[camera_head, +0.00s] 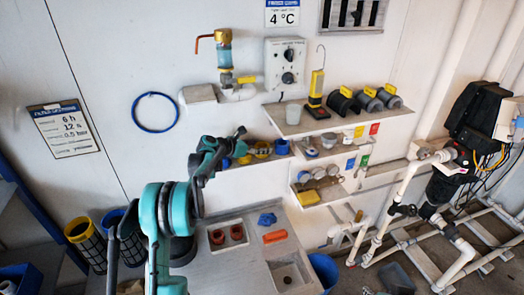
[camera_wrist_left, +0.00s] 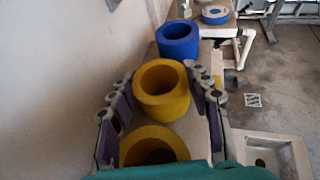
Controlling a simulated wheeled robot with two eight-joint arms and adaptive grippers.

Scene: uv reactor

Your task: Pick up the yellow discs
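Two yellow discs, thick and ring-shaped with open centres, stand in a row on a narrow shelf. In the left wrist view, the farther yellow disc (camera_wrist_left: 165,108) lies between the fingertips, and the nearer yellow disc (camera_wrist_left: 152,133) is lower, between the finger bases. One yellow disc (camera_head: 262,151) shows beside the gripper in the head view; the other is mostly hidden behind the gripper. My left gripper (camera_head: 238,143) is open, its fingers on either side of the discs in the wrist view (camera_wrist_left: 160,75). I cannot tell whether they touch. My right gripper is not in view.
A blue ring (camera_wrist_left: 178,50) stands just beyond the yellow discs on the same shelf (camera_head: 262,161). The wall is close behind. A bench with red cups (camera_head: 237,232) and a sink (camera_head: 287,275) lies below. More shelves with jars (camera_head: 329,140) are to the right.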

